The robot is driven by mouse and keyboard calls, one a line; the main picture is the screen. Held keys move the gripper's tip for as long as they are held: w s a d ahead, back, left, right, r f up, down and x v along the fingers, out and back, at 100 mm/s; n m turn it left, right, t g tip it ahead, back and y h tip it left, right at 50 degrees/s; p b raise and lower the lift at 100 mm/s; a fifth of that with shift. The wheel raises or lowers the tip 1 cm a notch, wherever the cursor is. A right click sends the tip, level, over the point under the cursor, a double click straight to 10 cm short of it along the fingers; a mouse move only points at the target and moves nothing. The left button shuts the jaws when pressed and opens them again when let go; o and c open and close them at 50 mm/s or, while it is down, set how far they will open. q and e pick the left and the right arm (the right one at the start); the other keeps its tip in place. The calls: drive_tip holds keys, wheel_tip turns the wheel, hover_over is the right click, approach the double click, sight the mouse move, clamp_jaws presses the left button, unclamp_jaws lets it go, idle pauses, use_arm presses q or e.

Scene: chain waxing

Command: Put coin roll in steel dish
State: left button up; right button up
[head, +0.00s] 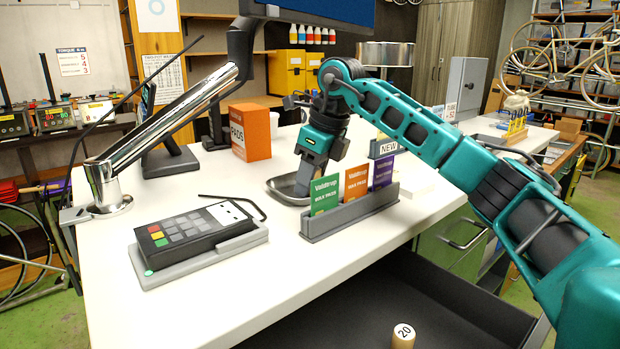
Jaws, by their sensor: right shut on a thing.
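The shallow steel dish (279,190) sits on the white counter, left of the card rack. My right gripper (304,182) points down at the dish, its tips low over or inside it. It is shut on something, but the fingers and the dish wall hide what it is. My left gripper is not in view.
A grey rack (350,213) with green, orange and purple cards stands right beside the dish. A card terminal (195,238) lies at front left. An orange box (250,132) and a chrome monitor arm (160,125) stand behind. The counter front is clear above the open drawer (440,300).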

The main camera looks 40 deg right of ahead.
drive_tip(key=shift+f, duration=0.15)
drive_tip(key=o, duration=1.1)
drive_tip(key=shift+o, duration=0.2)
drive_tip(key=p+v, duration=0.1)
drive_tip(key=v, duration=1.1)
drive_tip(key=shift+r, duration=0.2)
drive_tip(key=shift+f, duration=0.1)
